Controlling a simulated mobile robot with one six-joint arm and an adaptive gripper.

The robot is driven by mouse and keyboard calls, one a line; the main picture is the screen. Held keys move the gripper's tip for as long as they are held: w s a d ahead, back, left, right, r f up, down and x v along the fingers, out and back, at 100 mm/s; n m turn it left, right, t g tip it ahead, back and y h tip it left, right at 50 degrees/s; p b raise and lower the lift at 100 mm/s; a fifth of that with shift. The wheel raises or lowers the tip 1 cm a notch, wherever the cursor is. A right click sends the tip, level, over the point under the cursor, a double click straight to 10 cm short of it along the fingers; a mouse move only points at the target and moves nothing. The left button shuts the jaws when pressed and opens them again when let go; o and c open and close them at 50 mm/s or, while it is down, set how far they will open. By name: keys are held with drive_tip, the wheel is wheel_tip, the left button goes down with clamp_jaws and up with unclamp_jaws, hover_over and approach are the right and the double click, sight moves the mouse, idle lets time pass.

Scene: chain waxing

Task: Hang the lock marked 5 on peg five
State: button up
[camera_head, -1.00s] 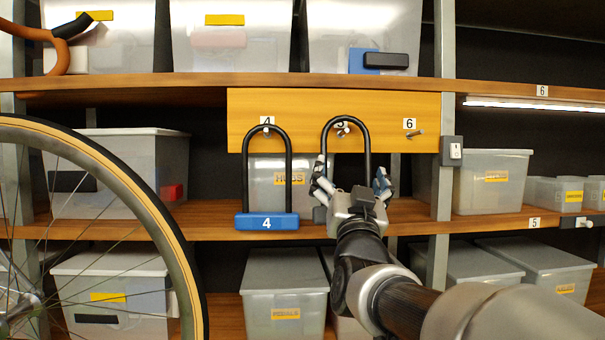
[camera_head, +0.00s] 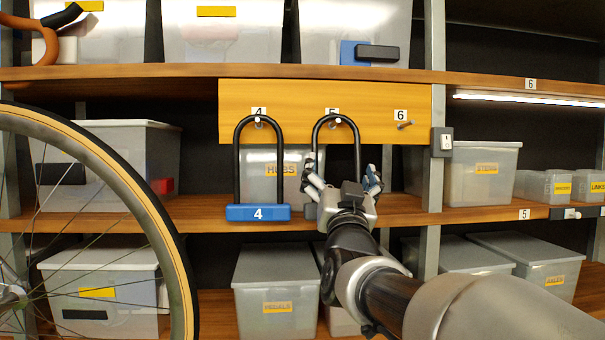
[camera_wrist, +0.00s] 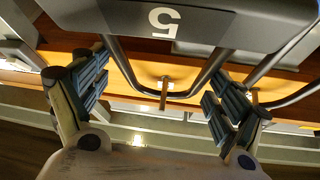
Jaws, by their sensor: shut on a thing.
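The lock marked 5 has a black shackle (camera_head: 357,150) and a grey body with an upside-down 5 in the wrist view (camera_wrist: 205,28). Its bend overlaps peg five (camera_head: 338,120), just below the 5 label; the peg shows at the bend in the wrist view (camera_wrist: 163,92). I cannot tell whether the bend rests on the peg. My gripper (camera_head: 342,180) is shut on this lock, below the board, its fingers spread at either side. It hides most of the body in the head view.
A blue lock marked 4 (camera_head: 258,213) hangs close on the left from peg four. Peg six (camera_head: 405,124) on the right is bare. The pegs stick out of a yellow board (camera_head: 290,95). Clear bins fill the shelves; a bicycle wheel (camera_head: 165,215) stands at left.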

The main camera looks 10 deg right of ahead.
drive_tip(key=shift+r, duration=0.2)
drive_tip(key=o, duration=1.6)
drive_tip(key=shift+s, duration=0.15)
drive_tip(key=shift+o, duration=0.2)
drive_tip(key=shift+f, duration=0.1)
drive_tip(key=shift+f, duration=0.25)
drive_tip(key=v, duration=1.1)
wheel_tip(320, 180, down, 16)
drive_tip(key=s+a+n+g+y+b, duration=0.2)
drive_tip(key=s+n+g+y+b, duration=0.1)
drive_tip(key=g+y+b, duration=0.15)
drive_tip(key=s+d+f+g+b, duration=0.1)
drive_tip(key=s+f+g+b, duration=0.3)
drive_tip(key=s+f+g, duration=0.3)
drive_tip(key=s+d+f+n+g+h+b, duration=0.1)
drive_tip(key=s+f+g, duration=0.6)
drive_tip(key=s+f, duration=1.1)
wheel_tip(320, 180, down, 6)
drive_tip(key=d+b, duration=0.1)
drive_tip(key=b, duration=0.1)
drive_tip(key=shift+s+d+r+b, duration=0.2)
drive_tip(key=shift+s+b, duration=0.05)
drive_tip(key=shift+b, duration=0.15)
